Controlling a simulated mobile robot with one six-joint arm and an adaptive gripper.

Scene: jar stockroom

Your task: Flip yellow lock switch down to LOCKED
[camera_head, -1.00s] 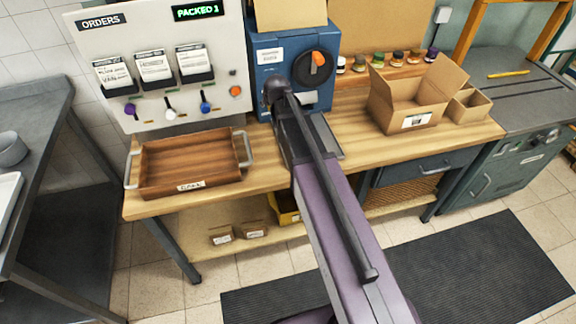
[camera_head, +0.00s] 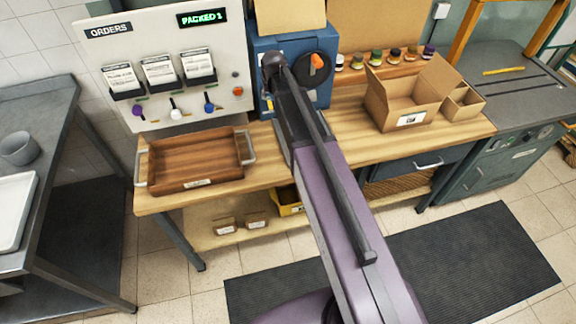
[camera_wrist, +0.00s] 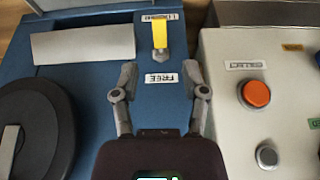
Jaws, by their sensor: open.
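The yellow lock switch (camera_wrist: 160,36) is on the blue machine's face (camera_wrist: 100,75), in the upper middle of the wrist view. It lies between a label (camera_wrist: 160,17) at the top edge, too small to read, and a FREE label (camera_wrist: 161,79). My gripper (camera_wrist: 160,70) is open and empty. Its two fingers are on either side of the FREE label, and the switch is beyond the fingertips, apparently untouched. In the head view the blue machine (camera_head: 262,48) is at the back of the bench; my arm hides part of its front.
In the wrist view a black dial (camera_wrist: 35,130) is at left, and a pale panel with an orange button (camera_wrist: 256,93) is at right. In the head view a wooden tray (camera_head: 190,185) and an open cardboard box (camera_head: 385,112) stand on the bench. The orders board (camera_head: 160,35) is at left.

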